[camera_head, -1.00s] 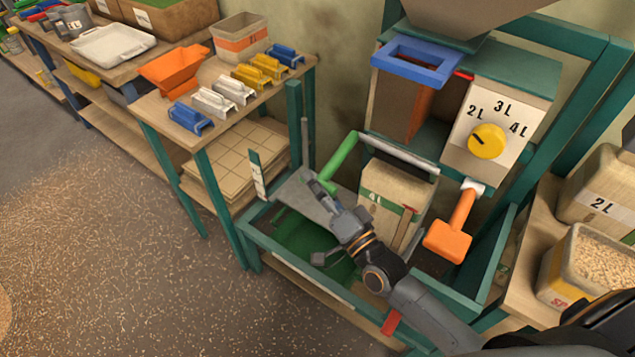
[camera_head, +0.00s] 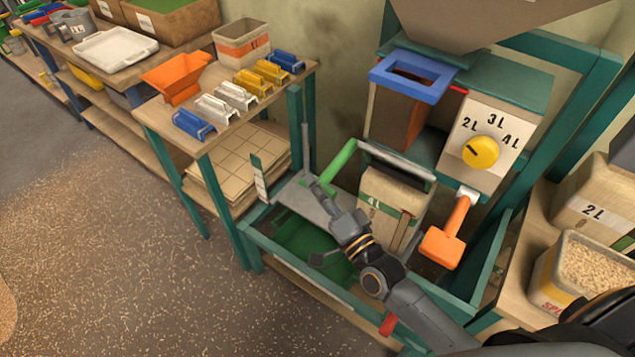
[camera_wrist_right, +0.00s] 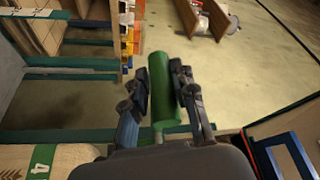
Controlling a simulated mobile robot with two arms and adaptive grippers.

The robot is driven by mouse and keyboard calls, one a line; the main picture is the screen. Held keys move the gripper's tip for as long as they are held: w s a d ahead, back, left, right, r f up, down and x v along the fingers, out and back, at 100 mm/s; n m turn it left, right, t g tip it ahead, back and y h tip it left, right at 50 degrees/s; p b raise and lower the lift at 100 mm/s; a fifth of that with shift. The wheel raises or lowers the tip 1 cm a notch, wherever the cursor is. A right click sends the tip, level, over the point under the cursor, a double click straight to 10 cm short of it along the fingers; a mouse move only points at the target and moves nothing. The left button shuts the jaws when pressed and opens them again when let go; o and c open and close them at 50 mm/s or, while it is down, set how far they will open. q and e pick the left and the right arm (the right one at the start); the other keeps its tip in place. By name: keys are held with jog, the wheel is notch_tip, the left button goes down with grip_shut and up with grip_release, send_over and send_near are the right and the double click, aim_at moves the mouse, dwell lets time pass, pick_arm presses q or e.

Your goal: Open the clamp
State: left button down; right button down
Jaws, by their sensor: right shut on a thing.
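The clamp (camera_head: 398,160) is a grey bar across the top of a tan bag marked 4 L (camera_head: 385,205), with a green handle (camera_head: 342,160) at its left end. The handle slants down toward the left. My right gripper (camera_head: 316,187) is at the lower end of this handle. In the right wrist view, the green handle (camera_wrist_right: 162,88) lies between the two fingers of my right gripper (camera_wrist_right: 165,90), which is shut on it. The fingertips partly hide the handle's lower end in the head view. My left gripper is not in view.
An orange lever (camera_head: 445,243) hangs right of the bag, below a yellow dial (camera_head: 481,151). A blue-rimmed chute (camera_head: 413,76) is above the bag. A teal frame (camera_head: 300,285) surrounds the bag. A wooden bench (camera_head: 165,128) with coloured clips stands to the left.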

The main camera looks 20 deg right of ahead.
jog(key=r+m+p, duration=0.2)
jog(key=r+p, duration=0.1)
jog(key=p, duration=0.1)
jog(key=r+m+g+h+p, duration=0.1)
jog(key=r+m+p, duration=0.1)
jog(key=p, duration=0.3)
jog(key=shift+w+d+r+m, duration=0.1)
jog(key=shift+r+m, duration=0.05)
jog(key=shift+r, duration=0.3)
jog(key=shift+w+d+r+m, duration=0.1)
jog(key=shift+r+m, duration=0.05)
jog(key=shift+r, duration=0.3)
jog(key=shift+r+p, duration=0.25)
jog(key=shift+p, duration=0.3)
jog(key=shift+w+d+r+p, duration=0.25)
jog(key=shift+d+r+p, duration=0.05)
jog(key=shift+r+p, duration=0.35)
jog(key=shift+d+r, duration=0.1)
jog(key=c, duration=1.1)
grip_release()
jog(key=shift+o, duration=0.2)
jog(key=shift+f, duration=0.2)
